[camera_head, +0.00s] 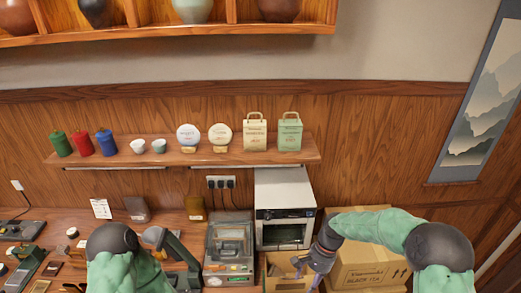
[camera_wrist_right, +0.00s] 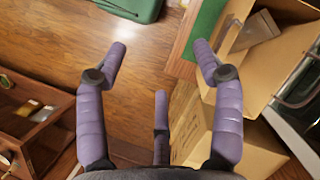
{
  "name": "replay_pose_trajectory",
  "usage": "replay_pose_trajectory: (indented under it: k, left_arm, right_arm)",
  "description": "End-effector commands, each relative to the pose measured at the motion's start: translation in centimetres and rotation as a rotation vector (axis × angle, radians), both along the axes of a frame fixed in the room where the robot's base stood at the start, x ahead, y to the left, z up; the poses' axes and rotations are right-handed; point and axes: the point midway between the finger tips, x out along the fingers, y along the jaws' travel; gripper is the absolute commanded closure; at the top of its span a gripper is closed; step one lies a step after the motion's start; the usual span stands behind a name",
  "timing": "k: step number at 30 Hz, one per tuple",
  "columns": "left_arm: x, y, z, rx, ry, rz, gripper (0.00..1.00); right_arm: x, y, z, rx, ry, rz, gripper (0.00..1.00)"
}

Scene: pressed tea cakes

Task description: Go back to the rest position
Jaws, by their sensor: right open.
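My right gripper (camera_head: 306,274) is low in the head view, in front of the open cardboard box and left of the closed carton. In the right wrist view its purple fingers (camera_wrist_right: 160,50) are spread apart with nothing between them. Bare brown wood shows beyond the fingertips.
An open cardboard box (camera_head: 285,283) and a closed carton (camera_head: 372,262) sit close to my right arm. A white oven (camera_head: 284,195) and a grey machine (camera_head: 229,243) stand behind. A wall shelf (camera_head: 180,157) holds canisters, cups, tea cakes and bags.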

Motion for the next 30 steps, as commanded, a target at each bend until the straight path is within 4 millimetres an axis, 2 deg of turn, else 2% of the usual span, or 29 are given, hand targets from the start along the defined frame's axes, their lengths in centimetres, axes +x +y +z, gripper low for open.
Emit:
replay_pose_trajectory:
  k: [1,5,8,12,14,21,27,30]
  left_arm:
    - [-0.1,0.0,-1.0,0.000,0.002,-0.001,0.57]
    - [-0.1,0.0,-2.7,-0.001,0.003,-0.001,0.57]
    - [-0.1,0.0,-4.5,0.000,0.002,-0.001,0.57]
    - [-0.1,0.0,-8.0,0.000,0.002,-0.001,0.57]
    - [-0.1,0.0,-9.4,0.000,0.002,-0.001,0.57]
    - [-0.2,0.0,-15.1,0.000,0.002,-0.001,0.57]
    - [-0.2,0.0,-19.8,0.000,0.002,-0.001,0.57]
    - [-0.2,0.0,-22.0,0.000,0.002,-0.001,0.57]
  right_arm:
    - [-0.3,0.2,-1.8,0.006,-0.005,0.009,0.32]
    - [-1.0,0.8,-5.5,0.024,-0.030,0.036,0.32]
    - [-1.8,1.4,-9.1,0.041,-0.056,0.064,0.32]
    - [-3.8,2.4,-15.9,0.069,-0.106,0.113,0.32]
    - [-4.7,2.8,-18.7,0.080,-0.131,0.136,0.32]
    - [-8.9,4.3,-28.8,0.111,-0.228,0.223,0.32]
    - [-13.0,5.3,-36.0,0.120,-0.308,0.295,0.32]
    - [-15.0,5.6,-39.0,0.120,-0.345,0.330,0.32]
